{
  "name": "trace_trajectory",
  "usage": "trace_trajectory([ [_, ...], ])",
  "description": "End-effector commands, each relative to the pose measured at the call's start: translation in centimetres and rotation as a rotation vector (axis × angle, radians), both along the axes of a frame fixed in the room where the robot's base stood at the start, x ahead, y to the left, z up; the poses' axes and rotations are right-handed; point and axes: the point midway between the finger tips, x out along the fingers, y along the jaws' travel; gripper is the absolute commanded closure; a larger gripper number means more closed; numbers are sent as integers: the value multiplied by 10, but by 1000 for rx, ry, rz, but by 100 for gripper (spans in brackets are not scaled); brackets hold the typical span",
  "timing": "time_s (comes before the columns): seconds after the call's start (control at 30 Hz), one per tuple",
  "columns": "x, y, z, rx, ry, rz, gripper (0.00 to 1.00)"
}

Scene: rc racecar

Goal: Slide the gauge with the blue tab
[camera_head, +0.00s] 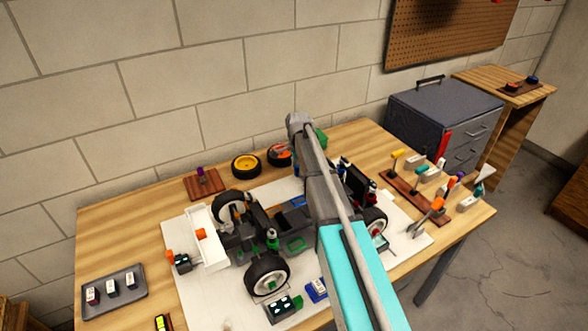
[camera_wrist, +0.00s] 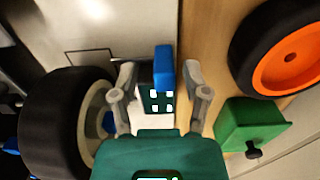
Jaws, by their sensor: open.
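In the wrist view, my gripper (camera_wrist: 160,70) is open, with one finger on each side of a small dark gauge (camera_wrist: 155,99) with pale square windows. Its blue tab (camera_wrist: 163,67) stands up at the far end, between the fingertips. I cannot tell whether either finger touches it. The gauge is beside a black car wheel (camera_wrist: 65,125), near the edge of the white mat. In the head view, my arm covers this spot, and neither the gauge nor my fingers can be made out.
A green box (camera_wrist: 250,125) and an orange-rimmed wheel (camera_wrist: 290,58) lie to the right in the wrist view. In the head view, the car (camera_head: 240,245) fills the white mat (camera_head: 195,305). A tool rack (camera_head: 415,202) stands right.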

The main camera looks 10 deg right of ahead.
Motion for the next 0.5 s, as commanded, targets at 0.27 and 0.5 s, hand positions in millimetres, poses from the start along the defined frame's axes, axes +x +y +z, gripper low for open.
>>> trace_trajectory([
  [0.27,0,0,0,0,0,0,85],
  [0.5,0,0,0,0,0,0,100],
])
